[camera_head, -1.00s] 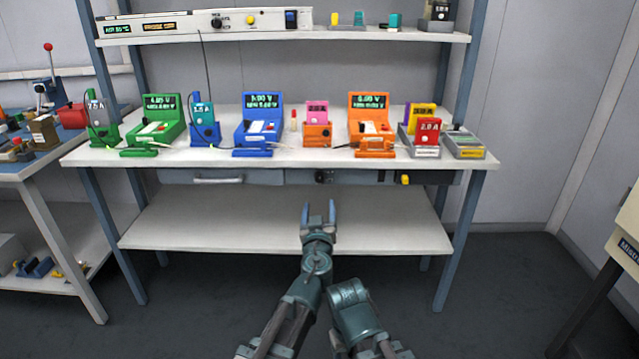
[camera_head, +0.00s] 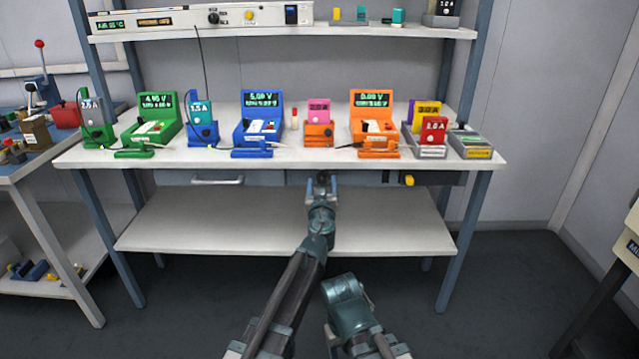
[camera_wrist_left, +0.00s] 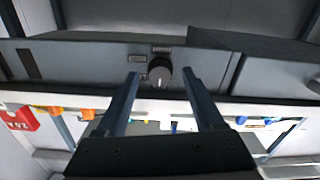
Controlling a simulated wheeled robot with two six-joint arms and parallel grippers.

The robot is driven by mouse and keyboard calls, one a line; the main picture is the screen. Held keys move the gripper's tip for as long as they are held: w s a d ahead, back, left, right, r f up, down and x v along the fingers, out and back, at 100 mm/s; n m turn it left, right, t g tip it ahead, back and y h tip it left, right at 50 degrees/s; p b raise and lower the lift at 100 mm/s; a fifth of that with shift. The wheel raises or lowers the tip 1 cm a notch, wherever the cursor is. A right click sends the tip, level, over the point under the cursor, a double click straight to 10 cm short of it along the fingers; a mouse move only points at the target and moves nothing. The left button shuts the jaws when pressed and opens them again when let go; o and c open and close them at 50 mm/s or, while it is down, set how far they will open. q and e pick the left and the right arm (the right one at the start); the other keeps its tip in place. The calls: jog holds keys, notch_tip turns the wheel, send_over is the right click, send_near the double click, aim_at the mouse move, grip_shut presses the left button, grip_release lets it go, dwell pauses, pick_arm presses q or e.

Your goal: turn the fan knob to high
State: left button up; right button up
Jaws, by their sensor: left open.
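A dark round knob (camera_wrist_left: 159,71) with a pale pointer mark sits on the grey panel under the bench top. Small labels stand around it, too small to read. In the head view the knob (camera_head: 322,175) is partly covered by my left gripper (camera_head: 322,184). My left gripper (camera_wrist_left: 160,82) is open, with one finger on each side of the knob in the wrist view. I cannot tell whether the fingers touch it. Only part of my right arm shows, without its gripper.
Above the panel, the bench top (camera_head: 75,157) carries several coloured testers and chargers. A drawer handle (camera_head: 217,181) is left of the knob, and a yellow knob (camera_head: 408,180) is to its right. A lower shelf (camera_head: 190,225) lies below. The upper shelf holds a control unit (camera_head: 175,20).

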pick_arm(q)
grip_shut()
dwell(0.3)
